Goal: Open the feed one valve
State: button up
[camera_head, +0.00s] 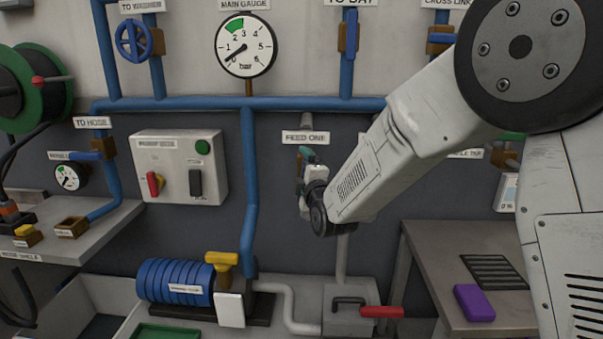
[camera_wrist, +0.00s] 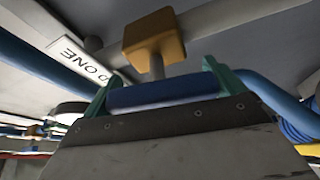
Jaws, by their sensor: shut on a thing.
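The feed one valve shows in the wrist view as a brass body (camera_wrist: 152,38) with a short stem and a blue handle (camera_wrist: 163,95). My gripper (camera_wrist: 160,88) has its green fingertips at the two ends of the blue handle and is shut on it. In the head view my gripper (camera_head: 307,158) is below the FEED ONE label (camera_head: 306,137), and my gripper and arm hide most of the valve. The label also shows, upside down and partly cut off, in the wrist view (camera_wrist: 85,65). I cannot tell how far the handle is turned.
A blue pipe (camera_head: 300,103) runs across the wall above, with the main gauge (camera_head: 246,45) over it, its needle near the low end. A grey switch box (camera_head: 180,165) is left of my gripper. A blue motor (camera_head: 175,281) and a bench (camera_head: 470,260) with a purple block stand below.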

jog(key=o, duration=0.6)
jog(key=v, duration=0.8)
jog(key=shift+f, duration=0.1)
